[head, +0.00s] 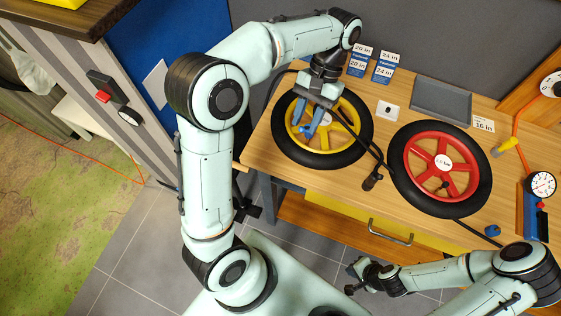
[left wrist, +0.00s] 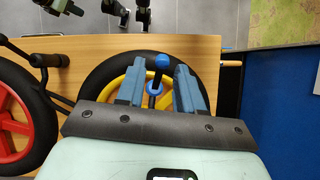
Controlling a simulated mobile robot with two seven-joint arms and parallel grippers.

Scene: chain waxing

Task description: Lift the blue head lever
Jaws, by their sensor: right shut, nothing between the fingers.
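The blue head lever (left wrist: 160,65) has a round blue knob and stands at the rim of the yellow wheel in the left wrist view. My left gripper (head: 312,131) is over the yellow wheel (head: 346,118) in the head view. Its two blue fingers (left wrist: 158,80) are apart, with the lever between them and a gap on each side. In the head view the fingers mostly hide the lever. My right gripper (head: 358,278) is shut and empty, low in front of the bench, away from the wheels.
A red wheel (head: 466,167) lies right of the yellow one on the wooden bench (head: 262,152). A black hose with a handle (head: 371,182) lies between them. A grey tray (head: 441,102), size cards (head: 384,68) and a pressure gauge (head: 541,184) are nearby.

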